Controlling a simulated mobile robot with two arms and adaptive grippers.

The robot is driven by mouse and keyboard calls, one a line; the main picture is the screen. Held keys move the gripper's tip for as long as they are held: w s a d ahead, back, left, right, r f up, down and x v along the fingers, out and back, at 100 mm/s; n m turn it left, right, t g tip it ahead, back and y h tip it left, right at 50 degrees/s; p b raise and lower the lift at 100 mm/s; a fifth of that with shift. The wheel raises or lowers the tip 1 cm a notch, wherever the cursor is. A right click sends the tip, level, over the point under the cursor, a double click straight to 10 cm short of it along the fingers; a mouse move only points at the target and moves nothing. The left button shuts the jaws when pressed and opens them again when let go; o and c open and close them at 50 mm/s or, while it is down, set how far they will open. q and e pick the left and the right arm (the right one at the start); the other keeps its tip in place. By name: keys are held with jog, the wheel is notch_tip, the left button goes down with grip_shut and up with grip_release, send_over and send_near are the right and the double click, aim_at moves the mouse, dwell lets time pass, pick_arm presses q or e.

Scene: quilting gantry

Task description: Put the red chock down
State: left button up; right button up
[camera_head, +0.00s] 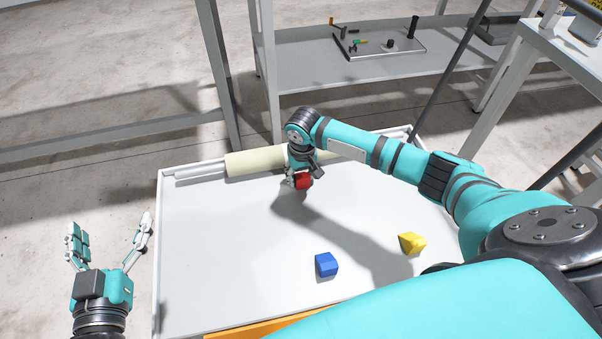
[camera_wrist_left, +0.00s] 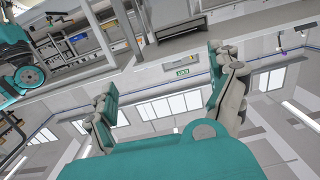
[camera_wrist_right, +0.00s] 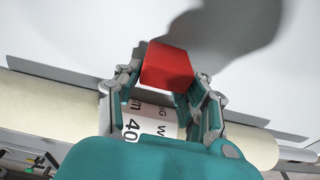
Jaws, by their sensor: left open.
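The red chock (camera_head: 303,181) is at my right gripper (camera_head: 299,178), near the back of the white table (camera_head: 225,240). In the right wrist view the red chock (camera_wrist_right: 167,66) sits between the fingertips of the right gripper (camera_wrist_right: 165,82), which look closed on its sides. Its shadow on the table lies apart from it, so it appears held above the surface. My left gripper (camera_head: 108,240) is open and empty, left of the table. In the left wrist view the left gripper (camera_wrist_left: 160,85) has nothing between its fingers.
A blue block (camera_head: 326,265) and a yellow block (camera_head: 412,243) stand on the front right of the table. A cream roll (camera_head: 252,162) on a metal bar lies along the back edge. The table's left half is clear. A grey shelf (camera_head: 300,75) holds a tray of small parts behind.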

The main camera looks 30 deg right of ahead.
jog(key=o, duration=0.3)
jog(key=shift+o, duration=0.2)
